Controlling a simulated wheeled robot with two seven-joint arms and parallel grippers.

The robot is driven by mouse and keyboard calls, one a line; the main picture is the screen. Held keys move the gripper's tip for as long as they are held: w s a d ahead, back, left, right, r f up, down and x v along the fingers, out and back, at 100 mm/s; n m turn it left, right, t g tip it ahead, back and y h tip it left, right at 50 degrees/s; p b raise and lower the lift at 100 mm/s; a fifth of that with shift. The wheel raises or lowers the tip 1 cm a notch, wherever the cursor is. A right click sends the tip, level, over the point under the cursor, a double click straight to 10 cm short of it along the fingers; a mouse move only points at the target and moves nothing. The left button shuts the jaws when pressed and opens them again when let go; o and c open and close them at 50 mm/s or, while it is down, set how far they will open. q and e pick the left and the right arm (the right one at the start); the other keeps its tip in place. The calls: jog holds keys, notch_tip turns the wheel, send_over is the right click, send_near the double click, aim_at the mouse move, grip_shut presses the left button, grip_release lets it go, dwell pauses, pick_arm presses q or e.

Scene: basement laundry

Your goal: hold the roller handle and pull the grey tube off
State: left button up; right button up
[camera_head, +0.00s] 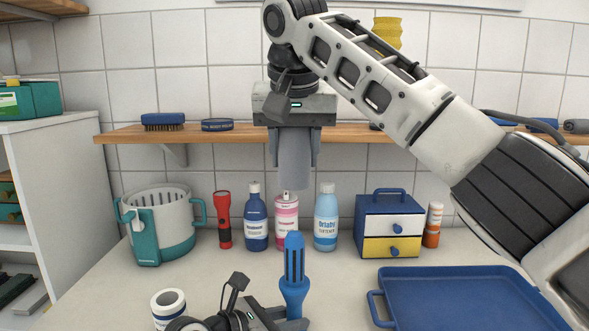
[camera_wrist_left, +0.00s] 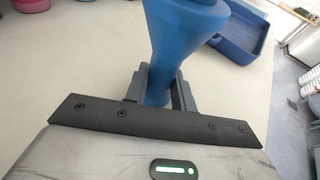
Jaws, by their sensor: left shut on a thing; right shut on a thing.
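The blue roller handle (camera_head: 293,285) stands upright near the front middle of the worktop, its slotted narrow top pointing up. My left gripper (camera_head: 288,320) is shut on its lower part; the left wrist view shows the blue handle (camera_wrist_left: 182,40) between the fingers (camera_wrist_left: 160,88). The grey tube (camera_head: 294,172) hangs upright above the handle. My right gripper (camera_head: 294,145) points down and is shut on the tube's upper part. A clear gap shows between the tube's lower end and the handle's top, so the two are apart. The handle's lower end is hidden by the left gripper.
Behind stand a white-and-teal bucket (camera_head: 165,222), red torch (camera_head: 224,220), several bottles (camera_head: 326,218) and a drawer box (camera_head: 390,225). A blue tray (camera_head: 455,290) lies at right, a white jar (camera_head: 168,306) at front left. A wooden shelf (camera_head: 345,138) runs behind the right gripper.

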pick_arm(q)
jog(key=shift+f, duration=0.25)
jog(key=o, duration=0.9)
jog(key=shift+c, duration=0.2)
jog(key=shift+r, duration=0.1)
